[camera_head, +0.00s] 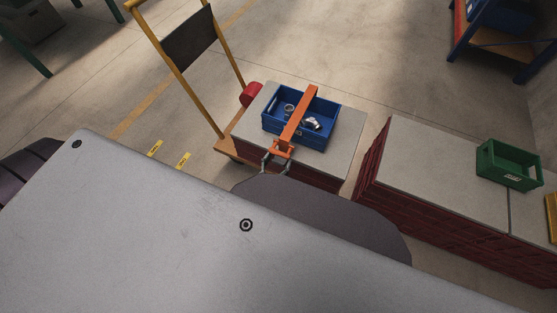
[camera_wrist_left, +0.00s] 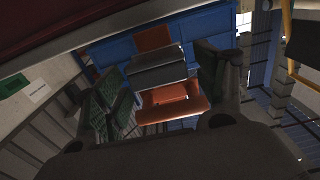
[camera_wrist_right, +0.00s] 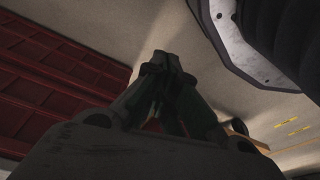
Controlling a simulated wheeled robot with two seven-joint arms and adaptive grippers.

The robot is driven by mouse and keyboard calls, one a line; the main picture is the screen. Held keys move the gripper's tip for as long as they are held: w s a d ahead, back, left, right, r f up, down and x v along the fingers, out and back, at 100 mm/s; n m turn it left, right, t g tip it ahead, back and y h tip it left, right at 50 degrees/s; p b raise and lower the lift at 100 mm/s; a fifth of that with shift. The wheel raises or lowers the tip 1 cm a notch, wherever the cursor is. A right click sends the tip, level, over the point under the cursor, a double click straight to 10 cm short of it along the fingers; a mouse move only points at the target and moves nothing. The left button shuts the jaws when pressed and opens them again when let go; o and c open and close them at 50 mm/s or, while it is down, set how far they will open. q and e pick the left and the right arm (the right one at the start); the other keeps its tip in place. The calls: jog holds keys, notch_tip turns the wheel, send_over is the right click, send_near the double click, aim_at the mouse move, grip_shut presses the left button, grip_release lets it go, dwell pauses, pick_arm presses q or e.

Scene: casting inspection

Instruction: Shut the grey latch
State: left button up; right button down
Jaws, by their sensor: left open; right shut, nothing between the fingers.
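In the left wrist view a grey latch (camera_wrist_left: 157,67) lies across an orange part (camera_wrist_left: 172,101), with a blue crate wall (camera_wrist_left: 107,52) behind. In the head view an orange bar (camera_head: 297,117) spans the blue crate (camera_head: 270,132). The latch cannot be made out clearly there. My left gripper (camera_head: 276,163) is at the near end of the bar. Its fingers are open, one on each side of the latch in the left wrist view; contact cannot be told. My right gripper (camera_wrist_right: 161,65) is shut and empty, away from the crate.
Metal castings (camera_head: 312,124) lie in the crate, which stands on a grey top (camera_head: 343,138). A cart with yellow posts (camera_head: 181,92) is close on the left. A green crate (camera_head: 509,165) stands on another grey-topped stand to the right. Floor shows between the stands.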

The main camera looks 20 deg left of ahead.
jog(key=shift+s+f, duration=0.15)
jog(key=shift+s, duration=0.1)
pick_arm(q)
jog(key=shift+c, duration=1.3)
jog(key=c, duration=0.8)
jog(key=shift+o, duration=0.2)
pick_arm(e)
jog(key=shift+w, duration=0.2)
